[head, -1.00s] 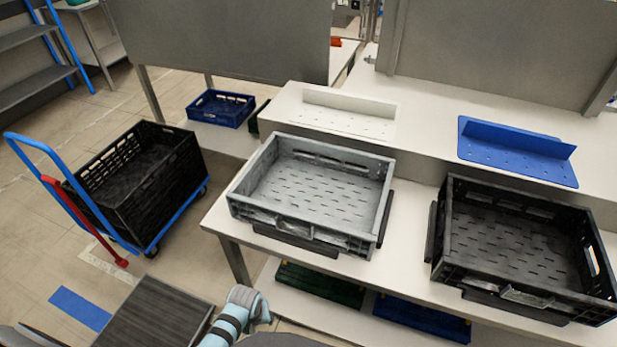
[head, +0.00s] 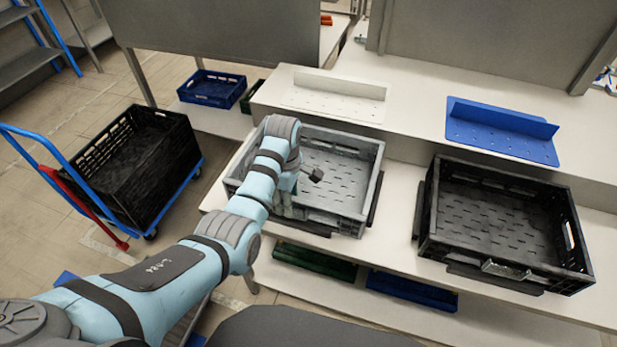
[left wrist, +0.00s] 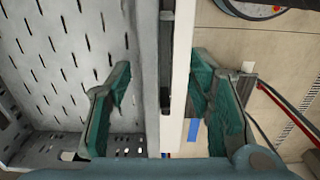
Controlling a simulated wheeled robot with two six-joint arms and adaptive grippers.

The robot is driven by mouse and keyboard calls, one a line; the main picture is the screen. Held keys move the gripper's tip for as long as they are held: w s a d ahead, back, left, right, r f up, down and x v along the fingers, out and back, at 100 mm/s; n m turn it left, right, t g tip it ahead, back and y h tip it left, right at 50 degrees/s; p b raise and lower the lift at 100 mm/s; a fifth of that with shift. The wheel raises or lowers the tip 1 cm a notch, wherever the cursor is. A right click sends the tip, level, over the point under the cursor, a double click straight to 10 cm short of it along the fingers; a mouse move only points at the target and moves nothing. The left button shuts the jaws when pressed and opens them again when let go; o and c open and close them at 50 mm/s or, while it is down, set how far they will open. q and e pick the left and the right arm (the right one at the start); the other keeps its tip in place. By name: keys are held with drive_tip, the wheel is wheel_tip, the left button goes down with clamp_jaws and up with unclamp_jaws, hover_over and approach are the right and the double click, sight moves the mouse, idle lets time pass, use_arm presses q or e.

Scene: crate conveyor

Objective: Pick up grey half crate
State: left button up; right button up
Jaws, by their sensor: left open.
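The grey half crate (head: 332,219) sits on the white table, left of a black crate. My left arm reaches over its left side. My left gripper (head: 284,200) is open at the crate's near left part, with the arm hiding that side. In the left wrist view the open green fingers of the left gripper (left wrist: 163,110) straddle the grey crate's wall (left wrist: 146,70). One finger is over the perforated inside and the other is outside, beyond the table edge. No firm contact can be made out. My right gripper is not in view.
A black crate (head: 430,230) stands to the right on the table (head: 398,238). A blue-handled cart (head: 185,190) with a black crate (head: 140,175) is on the floor at left. White (head: 335,100) and blue (head: 500,135) angled plates lie on the raised shelf behind.

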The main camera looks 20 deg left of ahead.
use_arm(q)
wheel_tip(320, 180, down, 5)
drive_tip(key=shift+w+r+b, duration=0.1)
drive_tip(key=shift+b, duration=0.5)
clamp_jaws()
drive_tip(key=shift+r, duration=0.1)
